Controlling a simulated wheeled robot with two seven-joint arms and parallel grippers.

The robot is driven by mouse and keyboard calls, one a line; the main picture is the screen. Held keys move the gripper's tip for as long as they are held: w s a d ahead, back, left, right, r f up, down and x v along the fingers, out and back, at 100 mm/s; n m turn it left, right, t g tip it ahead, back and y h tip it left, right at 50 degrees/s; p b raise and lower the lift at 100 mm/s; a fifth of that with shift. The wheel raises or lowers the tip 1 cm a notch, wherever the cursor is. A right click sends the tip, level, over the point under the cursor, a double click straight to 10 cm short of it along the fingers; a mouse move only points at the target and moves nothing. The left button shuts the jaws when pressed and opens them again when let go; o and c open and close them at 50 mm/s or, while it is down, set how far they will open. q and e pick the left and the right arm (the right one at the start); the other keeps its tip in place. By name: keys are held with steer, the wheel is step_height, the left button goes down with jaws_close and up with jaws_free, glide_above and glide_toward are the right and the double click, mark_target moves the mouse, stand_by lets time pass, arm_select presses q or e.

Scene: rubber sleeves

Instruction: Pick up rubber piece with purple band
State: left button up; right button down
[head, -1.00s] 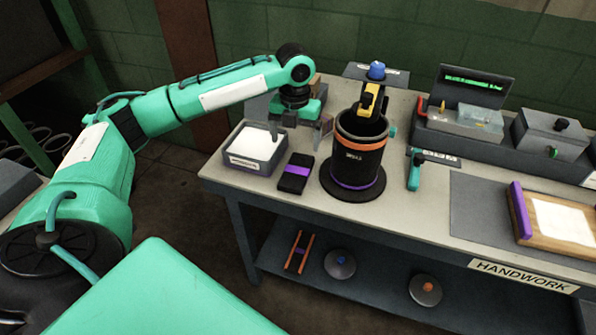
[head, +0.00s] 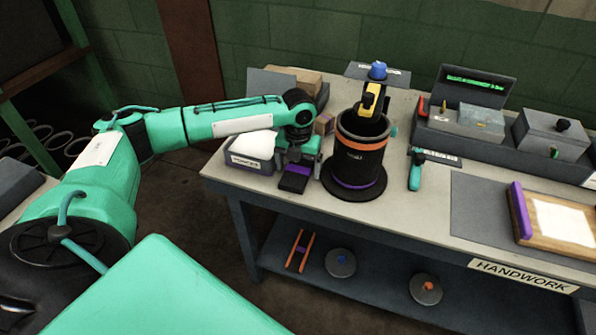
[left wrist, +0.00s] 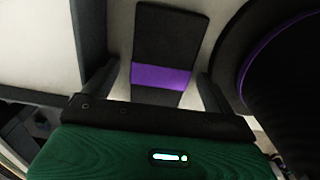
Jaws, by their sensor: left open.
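The black rubber piece with a purple band (head: 293,184) lies flat on the bench, between the white-filled tray and the black cylinder. In the left wrist view the piece (left wrist: 168,42) shows its purple band across it. My left gripper (head: 296,170) is open just over the piece and hides its far part in the head view. In the left wrist view the two fingers (left wrist: 157,88) stand on either side of the piece, with a gap at each side. I cannot tell how high the fingertips are. My right gripper is not in view.
The labelled tray (head: 250,163) stands close on the left. The tall black cylinder (head: 358,170) with orange and purple rings stands on a round base close on the right. A teal-handled tool (head: 415,172) lies farther right. The bench's front edge (head: 330,212) is near.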

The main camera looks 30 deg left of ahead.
arm_select(q)
steer(key=shift+c, duration=0.2)
steer(key=c, duration=1.1)
steer(key=shift+c, duration=0.3)
steer(key=shift+r, duration=0.15)
